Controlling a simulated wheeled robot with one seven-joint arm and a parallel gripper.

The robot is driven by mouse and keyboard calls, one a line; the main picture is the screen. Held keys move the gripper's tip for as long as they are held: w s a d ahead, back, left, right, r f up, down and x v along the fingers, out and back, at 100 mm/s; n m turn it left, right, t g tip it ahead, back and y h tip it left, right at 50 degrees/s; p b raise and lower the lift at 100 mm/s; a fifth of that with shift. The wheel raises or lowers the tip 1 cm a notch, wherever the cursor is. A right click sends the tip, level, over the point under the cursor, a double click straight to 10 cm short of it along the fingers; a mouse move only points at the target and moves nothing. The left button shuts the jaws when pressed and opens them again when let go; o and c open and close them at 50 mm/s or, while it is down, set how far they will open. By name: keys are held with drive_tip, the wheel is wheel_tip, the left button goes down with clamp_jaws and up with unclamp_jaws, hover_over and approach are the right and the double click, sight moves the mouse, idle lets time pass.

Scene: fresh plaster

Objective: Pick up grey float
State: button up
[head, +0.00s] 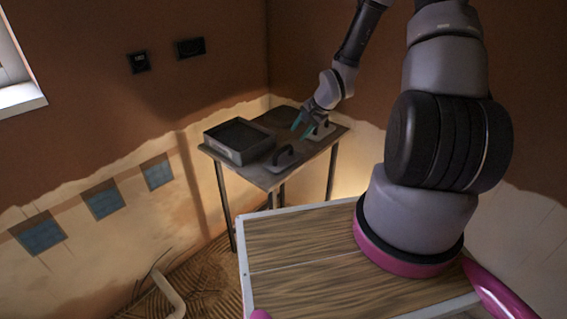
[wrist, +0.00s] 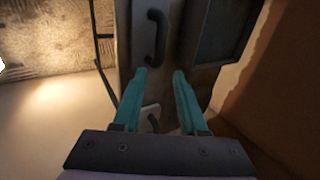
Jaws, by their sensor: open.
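Two floats with dark loop handles lie on a small table (head: 262,178). A grey float (head: 283,160) lies near the table's front edge, and its handle shows at the top of the wrist view (wrist: 156,36). A second, paler float (head: 322,131) lies farther back to the right, beside my gripper (head: 300,130). In the wrist view this second float (wrist: 150,112) shows partly between the teal fingers, its lower part hidden by my gripper. My gripper is open and empty, pointing down above the table.
A dark open tray (head: 238,141) stands on the table's left side, left of the grey float; it also shows in the wrist view (wrist: 220,35). Brown plastered walls close in behind the table. A bent pale pipe (head: 168,294) rises from the floor at lower left.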

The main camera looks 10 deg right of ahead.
sight(284, 148)
drive_tip(key=x, duration=0.6)
drive_tip(key=shift+s+a+f, duration=0.2)
drive_tip(key=shift+a+f, duration=0.2)
drive_tip(key=shift+a, duration=0.05)
drive_tip(key=x, duration=0.5)
drive_tip(key=shift+s+a, duration=0.1)
drive_tip(key=shift+a, duration=0.25)
drive_tip(key=shift+c, duration=0.4)
clamp_jaws()
